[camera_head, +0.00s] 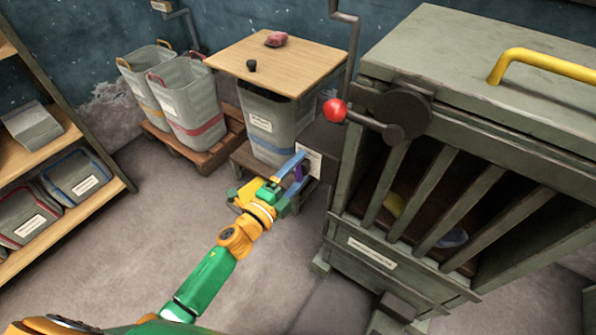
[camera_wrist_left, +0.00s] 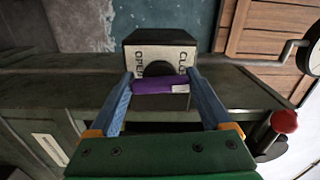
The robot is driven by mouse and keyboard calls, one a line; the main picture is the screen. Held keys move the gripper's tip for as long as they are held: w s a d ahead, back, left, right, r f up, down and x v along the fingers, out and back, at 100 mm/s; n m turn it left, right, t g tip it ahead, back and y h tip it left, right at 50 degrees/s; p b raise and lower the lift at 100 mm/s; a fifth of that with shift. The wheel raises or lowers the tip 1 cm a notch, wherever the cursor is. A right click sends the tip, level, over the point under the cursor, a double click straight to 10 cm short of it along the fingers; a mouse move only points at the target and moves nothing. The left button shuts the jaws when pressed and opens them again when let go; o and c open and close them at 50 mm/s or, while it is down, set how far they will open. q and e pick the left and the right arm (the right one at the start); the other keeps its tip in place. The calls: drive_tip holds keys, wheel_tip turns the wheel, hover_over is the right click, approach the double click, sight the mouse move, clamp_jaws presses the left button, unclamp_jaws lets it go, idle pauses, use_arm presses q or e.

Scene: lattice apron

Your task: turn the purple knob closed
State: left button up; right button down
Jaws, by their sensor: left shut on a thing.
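The purple knob (camera_wrist_left: 160,85) sits between the two blue fingers of my left gripper (camera_wrist_left: 158,92) in the left wrist view. It lies as a sideways bar in front of a dark round hub. A plate behind it (camera_wrist_left: 160,55) reads "OPEN" on the left and the start of a word, "CL", on the right; a finger side hides some of the lettering. In the head view the knob (camera_head: 299,173) is a small purple patch beside the fingers of my left gripper (camera_head: 297,168), next to the grey-green cabinet. The left gripper is shut on the knob. My right gripper is not in view.
The slatted cabinet (camera_head: 390,255) stands right, with a crank and red ball (camera_head: 335,110) jutting out above the knob. A wooden-topped bin (camera_head: 280,62) stands behind. Fabric bins (camera_head: 190,105) sit on a pallet at back left; a shelf (camera_head: 60,150) is far left. Floor between is clear.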

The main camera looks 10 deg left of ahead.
use_arm(q)
drive_tip(key=shift+f+m, duration=0.1)
drive_tip(key=shift+m, duration=0.6)
drive_tip(key=o, duration=1.2)
drive_tip(key=shift+c, duration=0.2)
drive_tip(key=shift+s, duration=0.1)
drive_tip(key=v, duration=0.7)
